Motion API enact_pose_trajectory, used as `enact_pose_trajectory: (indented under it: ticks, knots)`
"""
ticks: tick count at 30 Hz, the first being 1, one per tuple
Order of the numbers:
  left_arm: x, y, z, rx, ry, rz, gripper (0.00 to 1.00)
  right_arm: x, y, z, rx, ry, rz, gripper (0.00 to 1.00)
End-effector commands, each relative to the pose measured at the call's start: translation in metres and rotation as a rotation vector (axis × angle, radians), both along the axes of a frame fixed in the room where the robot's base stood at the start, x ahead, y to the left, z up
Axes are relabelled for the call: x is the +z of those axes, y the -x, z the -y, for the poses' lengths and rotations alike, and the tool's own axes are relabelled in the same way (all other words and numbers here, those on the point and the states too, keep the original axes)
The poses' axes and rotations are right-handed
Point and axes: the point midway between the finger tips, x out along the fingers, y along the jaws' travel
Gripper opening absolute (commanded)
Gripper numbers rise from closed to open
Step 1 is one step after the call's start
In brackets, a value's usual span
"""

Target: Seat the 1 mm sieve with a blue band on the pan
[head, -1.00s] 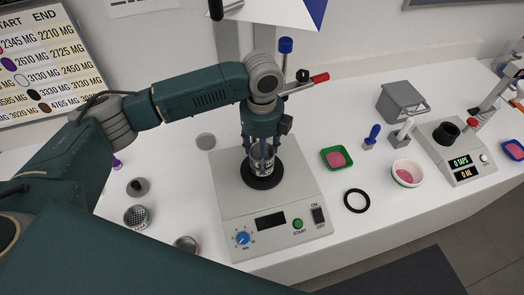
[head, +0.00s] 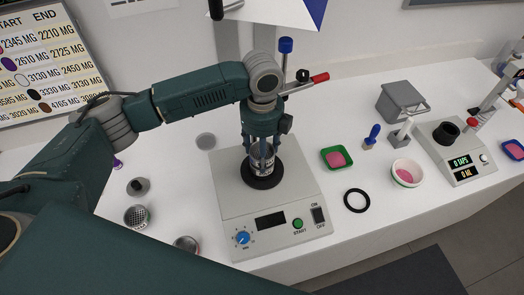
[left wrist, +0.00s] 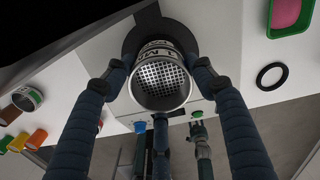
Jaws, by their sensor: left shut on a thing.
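My left gripper (head: 263,150) reaches down over the shaker and is shut on a metal sieve (head: 262,163), its fingers around the side. In the left wrist view the sieve (left wrist: 160,82) shows a perforated mesh and a pale band with dark lettering; I cannot tell a blue colour on it. It is upright over the black round platform (head: 263,183) of the shaker, close above or touching what is below. Whether a pan is under it is hidden.
The grey shaker (head: 235,205) has a blue dial and green button. Another sieve (head: 137,216), a metal cup (head: 187,244) and a small grey piece (head: 139,187) stand left. A black ring (head: 357,200), green tray (head: 336,148) and pink-filled bowl (head: 407,162) are right, with clear table between.

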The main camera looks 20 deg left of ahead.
Motion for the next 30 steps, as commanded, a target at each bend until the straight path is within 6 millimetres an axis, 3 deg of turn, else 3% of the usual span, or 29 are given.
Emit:
enact_pose_trajectory:
  ticks: [30]
  knots:
    - [-0.0049,0.0009,0.0003,0.0,-0.001,-0.002,0.27,-0.0006,-0.0001,-0.0028,-0.001,-0.003,0.0,0.4]
